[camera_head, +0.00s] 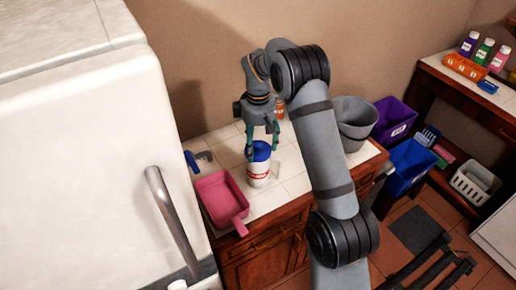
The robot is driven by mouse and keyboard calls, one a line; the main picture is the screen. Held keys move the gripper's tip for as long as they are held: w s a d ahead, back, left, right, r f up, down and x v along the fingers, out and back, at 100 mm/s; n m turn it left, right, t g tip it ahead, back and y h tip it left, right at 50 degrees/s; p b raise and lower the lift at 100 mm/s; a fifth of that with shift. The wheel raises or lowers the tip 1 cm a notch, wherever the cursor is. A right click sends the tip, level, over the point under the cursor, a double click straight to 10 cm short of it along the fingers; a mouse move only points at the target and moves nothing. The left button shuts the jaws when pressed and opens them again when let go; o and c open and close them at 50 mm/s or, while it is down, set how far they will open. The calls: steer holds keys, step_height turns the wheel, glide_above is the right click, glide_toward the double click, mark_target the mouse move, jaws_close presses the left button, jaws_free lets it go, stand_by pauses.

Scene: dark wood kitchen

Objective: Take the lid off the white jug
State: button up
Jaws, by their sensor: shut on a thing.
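The white jug (258,175) stands upright on the tiled counter, with a red and white label on its side. Its blue lid (260,153) is on top of the jug. My gripper (263,145) comes down from above, with its greenish fingers on either side of the lid, shut on it. The fingertips partly cover the lid's upper edge. I cannot tell whether there is any gap between lid and jug.
A pink dustpan (220,196) lies left of the jug, near the counter's front edge. A grey bucket (353,120) stands to the right, behind my arm. A white fridge (90,150) closes off the left. Purple (393,118) and blue (411,165) bins stand beyond the counter.

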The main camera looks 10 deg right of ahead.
mark_target(258, 144)
steer(key=shift+r, duration=0.55)
step_height(258, 144, up, 3)
steer(key=shift+w+f+b, duration=0.1)
steer(key=shift+b, duration=0.5)
steer(key=s+d+r+b, duration=0.3)
steer(key=s+d+r, duration=0.35)
steer(key=d, duration=0.25)
steer(key=s+d+f+n+b, duration=0.2)
steer(key=d+f+b, duration=0.2)
steer(key=d+f, duration=0.4)
steer(key=s+d+f+n+b, duration=0.2)
steer(key=d+f+b, duration=0.1)
steer(key=d+f, duration=0.45)
steer(key=w+a+f, duration=0.2)
steer(key=w+a+f+p, duration=0.1)
steer(key=w+a+f, duration=0.1)
steer(key=w, duration=0.1)
steer(key=w+a+f+p, duration=0.1)
steer(key=w+a+f, duration=0.1)
steer(key=w, duration=0.1)
steer(key=shift+a, duration=0.4)
steer(key=shift+a+f, duration=0.1)
steer(key=shift+f, duration=0.15)
steer(key=shift+f+p, duration=0.5)
steer(key=shift+f, duration=1.35)
